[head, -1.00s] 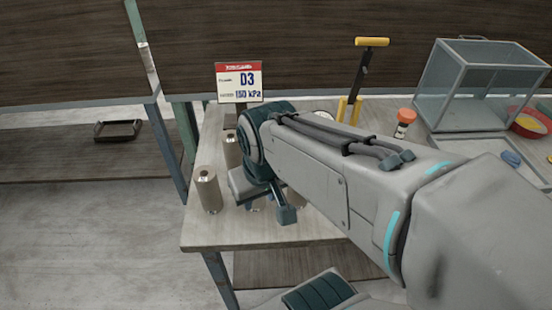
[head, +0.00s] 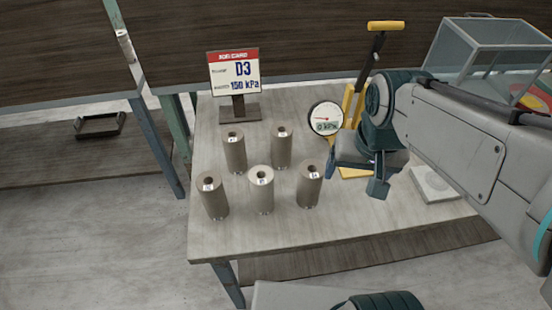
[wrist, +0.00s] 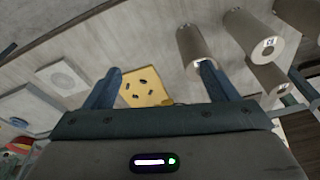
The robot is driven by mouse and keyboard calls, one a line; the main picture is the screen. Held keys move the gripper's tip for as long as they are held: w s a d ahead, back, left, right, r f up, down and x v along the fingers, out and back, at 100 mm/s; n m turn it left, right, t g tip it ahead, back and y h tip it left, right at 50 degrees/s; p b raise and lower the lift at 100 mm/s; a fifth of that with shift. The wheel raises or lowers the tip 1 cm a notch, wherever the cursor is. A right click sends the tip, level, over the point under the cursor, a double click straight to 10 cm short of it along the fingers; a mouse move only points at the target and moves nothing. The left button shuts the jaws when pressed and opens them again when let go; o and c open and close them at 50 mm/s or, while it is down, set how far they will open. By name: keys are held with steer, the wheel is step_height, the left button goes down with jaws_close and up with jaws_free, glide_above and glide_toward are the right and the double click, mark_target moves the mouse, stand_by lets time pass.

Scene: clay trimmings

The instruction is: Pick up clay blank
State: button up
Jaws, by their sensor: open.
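Several upright clay cylinders with holes and small labels on top stand on the table in the head view. The front row has a brown one at left (head: 215,202), a paler one in the middle (head: 261,197) and a brown one at right (head: 309,190). Behind are a back left one (head: 236,157) and a back right one (head: 281,151). I cannot tell which is the named blank. My gripper (head: 372,186) is open and empty, to the right of the cylinders. In the wrist view its fingers (wrist: 158,82) are apart; one cylinder (wrist: 194,46) shows beyond the right finger.
A sign reading D3, 150 kPa (head: 234,72) stands behind the cylinders. A round gauge (head: 325,118) and a yellow-handled pump (head: 384,26) stand close to my gripper. A pale square block (head: 433,183) and a clear case (head: 490,50) are to the right. The front table strip is bare.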

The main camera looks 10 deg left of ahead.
steer(key=w+a+r+g, duration=0.15)
steer(key=w+a, duration=0.25)
steer(key=a, duration=0.6)
steer(key=m, duration=0.1)
glide_above(261, 174)
steer(key=f, duration=0.1)
steer(key=shift+g, duration=0.45)
steer(key=f, duration=0.7)
steer(key=shift+s+d+f, duration=0.15)
steer(key=shift+s+d, duration=0.15)
steer(key=shift+w+a+f+p, duration=0.15)
steer(key=shift+f+p, duration=0.1)
steer(key=shift+f, duration=1.25)
steer(key=shift+w+a+f+p, duration=0.1)
steer(key=shift+f+p, duration=0.15)
steer(key=shift+f, duration=1.2)
steer(key=c, duration=1.5)
